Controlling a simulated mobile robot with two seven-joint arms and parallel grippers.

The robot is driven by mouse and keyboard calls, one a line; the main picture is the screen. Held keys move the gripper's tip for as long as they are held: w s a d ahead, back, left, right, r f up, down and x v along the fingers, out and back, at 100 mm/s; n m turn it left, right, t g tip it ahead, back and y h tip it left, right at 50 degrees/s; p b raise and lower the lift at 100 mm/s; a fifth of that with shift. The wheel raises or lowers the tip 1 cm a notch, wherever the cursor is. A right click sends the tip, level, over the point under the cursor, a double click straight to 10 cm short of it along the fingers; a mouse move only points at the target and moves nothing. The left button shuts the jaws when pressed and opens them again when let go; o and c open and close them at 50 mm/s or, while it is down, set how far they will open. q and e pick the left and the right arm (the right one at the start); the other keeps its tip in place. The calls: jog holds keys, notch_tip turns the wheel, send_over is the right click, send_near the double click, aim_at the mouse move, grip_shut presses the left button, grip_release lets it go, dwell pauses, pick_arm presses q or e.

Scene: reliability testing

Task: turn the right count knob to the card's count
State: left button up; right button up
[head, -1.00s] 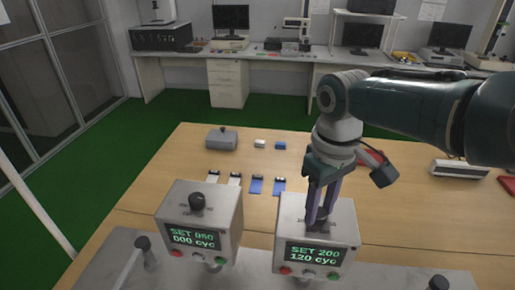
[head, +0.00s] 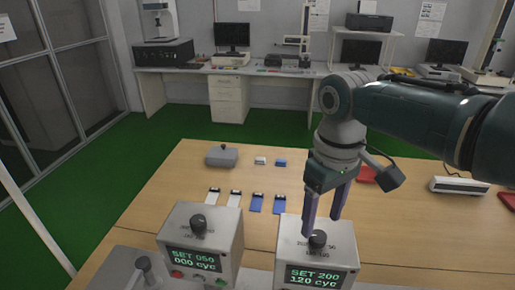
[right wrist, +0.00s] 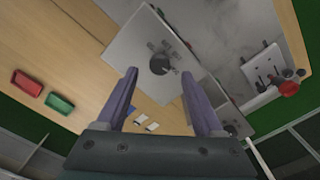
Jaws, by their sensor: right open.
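The right counter box (head: 302,258) is grey, with a dark round knob (head: 318,239) on its sloped top. Its green display reads "SET 200" over "120 cyc". The knob also shows in the right wrist view (right wrist: 161,65), with a marked scale around it. My right gripper (head: 322,225) is open and empty, its two purple-grey fingers just above the knob and apart from it. The left counter box (head: 226,250) has its own dark knob (head: 198,224) and reads "SET 050" over "000 cyc". I cannot make out a card with a count. My left gripper is out of view.
White and blue strips (head: 256,203) lie behind the boxes on the wooden table (head: 180,180). A grey block (head: 222,156) stands at the back. A lever (head: 145,266) stands at the front left. The table between strips and block is mostly clear.

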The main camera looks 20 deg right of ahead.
aim_at(319, 235)
notch_tip(319, 235, up, 6)
dwell(0.6)
